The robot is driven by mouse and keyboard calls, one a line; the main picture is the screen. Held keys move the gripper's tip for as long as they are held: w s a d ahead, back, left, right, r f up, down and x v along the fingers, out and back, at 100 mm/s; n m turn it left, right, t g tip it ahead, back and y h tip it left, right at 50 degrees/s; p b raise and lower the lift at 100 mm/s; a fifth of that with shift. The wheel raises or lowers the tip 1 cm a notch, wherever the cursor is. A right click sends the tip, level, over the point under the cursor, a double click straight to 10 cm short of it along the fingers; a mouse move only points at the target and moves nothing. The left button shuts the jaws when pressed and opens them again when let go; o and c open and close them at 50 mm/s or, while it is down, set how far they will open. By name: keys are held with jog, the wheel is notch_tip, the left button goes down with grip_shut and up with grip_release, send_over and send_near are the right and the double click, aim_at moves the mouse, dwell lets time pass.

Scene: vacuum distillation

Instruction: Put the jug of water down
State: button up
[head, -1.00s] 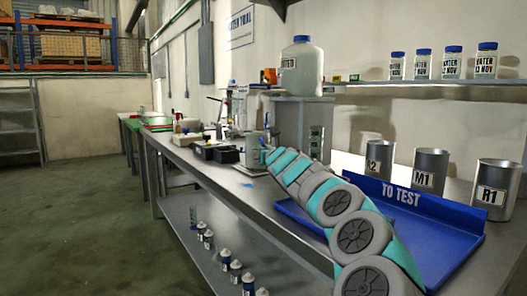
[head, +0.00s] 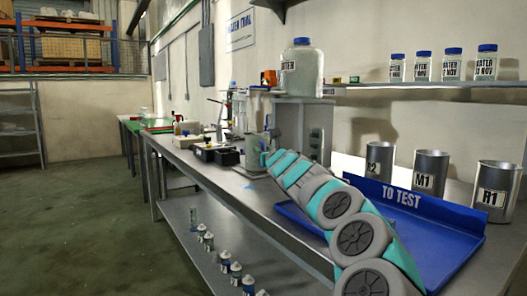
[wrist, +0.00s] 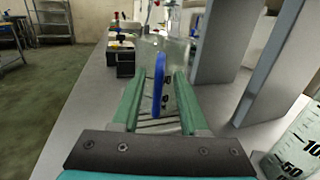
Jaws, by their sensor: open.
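The jug of water (wrist: 180,52) is clear, with a blue handle (wrist: 159,78) facing me. It looks upright on the grey bench, and it also shows in the head view (head: 256,148), small and partly hidden by my arm. My gripper (wrist: 158,92) is open, its two green fingers on either side of the blue handle. I cannot tell whether either finger touches it. In the head view my gripper (head: 265,157) is at the far end of my arm, beside the jug.
A blue "TO TEST" tray (head: 445,232) lies under my arm, with metal cups (head: 431,173) behind it. A grey stand (head: 302,125) bears a large bottle (head: 302,70). A graduated clear vessel (wrist: 297,148) is close at right. Bench at left is clear.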

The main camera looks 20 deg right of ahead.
jog(key=shift+s+f+b, duration=0.15)
jog(key=shift+s+b, duration=0.15)
jog(key=shift+b, duration=0.4)
jog(key=shift+s+f+b, duration=0.1)
jog(key=shift+s+b, duration=0.25)
jog(key=shift+b, duration=0.15)
jog(key=s+b, duration=0.2)
jog(key=s, duration=0.1)
jog(key=s+b, duration=0.2)
jog(key=s, duration=0.1)
jog(key=s+a+b, duration=0.1)
jog(key=s+b, duration=0.1)
jog(key=s, duration=0.1)
jog(key=shift+s, duration=0.3)
jog(key=shift+s+a, duration=0.15)
jog(key=shift+s, duration=0.4)
